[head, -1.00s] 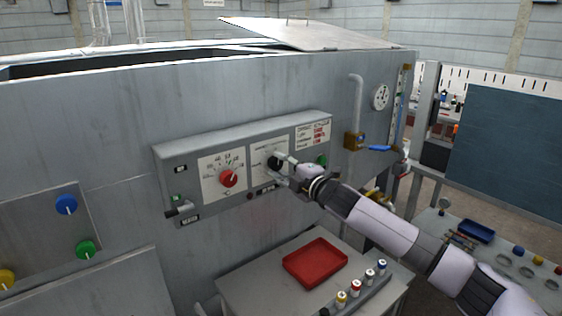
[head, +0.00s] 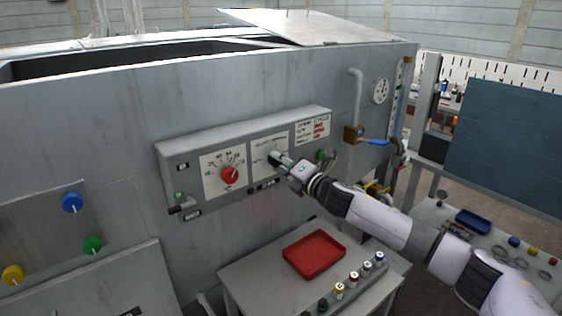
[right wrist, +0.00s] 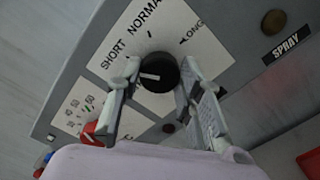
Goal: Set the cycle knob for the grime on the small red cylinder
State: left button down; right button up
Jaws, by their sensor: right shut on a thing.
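The black cycle knob (right wrist: 158,73) is on a pale dial plate marked SHORT, NORMAL and LONG. In the right wrist view its white mark points left, just below the word SHORT. My right gripper (right wrist: 157,86) has one finger on each side of the knob and is shut on it. In the head view the right gripper (head: 281,160) covers part of the knob (head: 273,158). A printed card (head: 313,132) with red words is at the panel's upper right, too small to read surely. My left gripper is not in view.
A red dial knob (head: 229,174) is left of the cycle knob, and a green button (head: 321,155) right of it. Below, a table holds a red tray (head: 315,254) and several small capped bottles. A blue-handled valve (head: 375,141) is to the right.

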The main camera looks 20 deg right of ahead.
jog(key=shift+f, duration=0.15)
jog(key=o, duration=1.2)
jog(key=shift+c, duration=0.2)
jog(key=v, duration=1.2)
